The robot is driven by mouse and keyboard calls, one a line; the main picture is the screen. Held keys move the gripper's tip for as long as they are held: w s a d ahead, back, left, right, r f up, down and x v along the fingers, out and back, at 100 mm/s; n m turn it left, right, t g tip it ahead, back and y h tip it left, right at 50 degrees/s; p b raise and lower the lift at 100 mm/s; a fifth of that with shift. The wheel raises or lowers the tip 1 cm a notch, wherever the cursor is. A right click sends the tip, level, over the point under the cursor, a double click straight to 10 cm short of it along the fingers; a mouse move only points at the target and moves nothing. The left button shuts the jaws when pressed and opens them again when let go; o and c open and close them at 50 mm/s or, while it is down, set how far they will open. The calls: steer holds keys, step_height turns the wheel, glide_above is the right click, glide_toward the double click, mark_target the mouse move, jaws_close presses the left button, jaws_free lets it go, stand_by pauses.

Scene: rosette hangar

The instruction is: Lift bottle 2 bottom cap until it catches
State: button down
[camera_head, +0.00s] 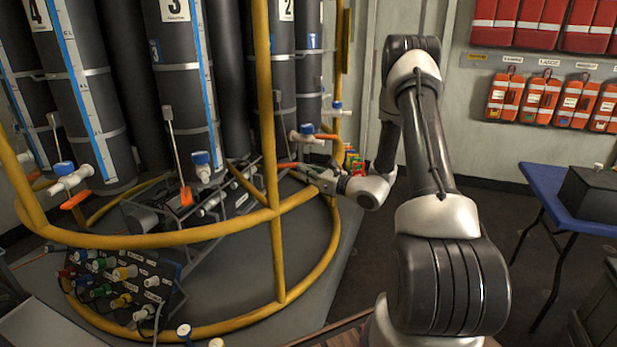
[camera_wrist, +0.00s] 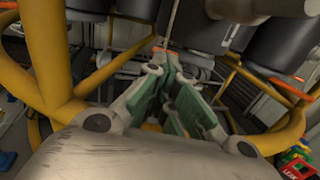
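Bottle 2 (camera_head: 282,60) is a dark grey cylinder with a "2" label, behind the yellow frame. A thin lanyard hangs beneath it, leading down to an orange piece (camera_head: 288,165), which appears to be its bottom cap. My gripper (camera_head: 312,176) is beside this orange piece, inside the frame ring, reaching in from the right. In the wrist view, my green-padded fingers (camera_wrist: 165,85) stand close together with a narrow gap. A small orange strip (camera_wrist: 160,50) shows just beyond the fingertips, below a thin cord. I cannot tell whether the fingers grip it.
Yellow frame bars (camera_head: 271,150) stand close to my gripper. Bottle 3 (camera_head: 184,70) is to the left with its own orange bottom cap (camera_head: 186,197) on a lanyard. White valves with blue caps (camera_head: 305,133) stick out nearby. A blue table (camera_head: 545,185) stands at right.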

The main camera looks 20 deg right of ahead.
steer(key=shift+w+d+r, duration=0.1)
steer(key=shift+w+r, duration=0.6)
steer(key=shift+w, duration=0.1)
steer(key=shift+a+r, duration=0.15)
steer(key=shift+a, duration=0.15)
steer(key=shift+s+d+f, duration=0.15)
steer(key=shift+d+f, duration=0.05)
steer(key=shift+f, duration=0.7)
steer(key=shift+w+a+f, duration=0.25)
steer(key=shift+a+f, duration=0.15)
steer(key=shift+a, duration=0.15)
steer(key=shift+w+a+f, duration=0.25)
steer(key=shift+a+f, duration=0.1)
steer(key=shift+a, duration=0.15)
steer(key=shift+f, duration=0.45)
steer(key=shift+s+d+f, duration=0.2)
steer(key=shift+f, duration=0.3)
steer(key=shift+d, duration=0.1)
steer(key=shift+s+d, duration=0.1)
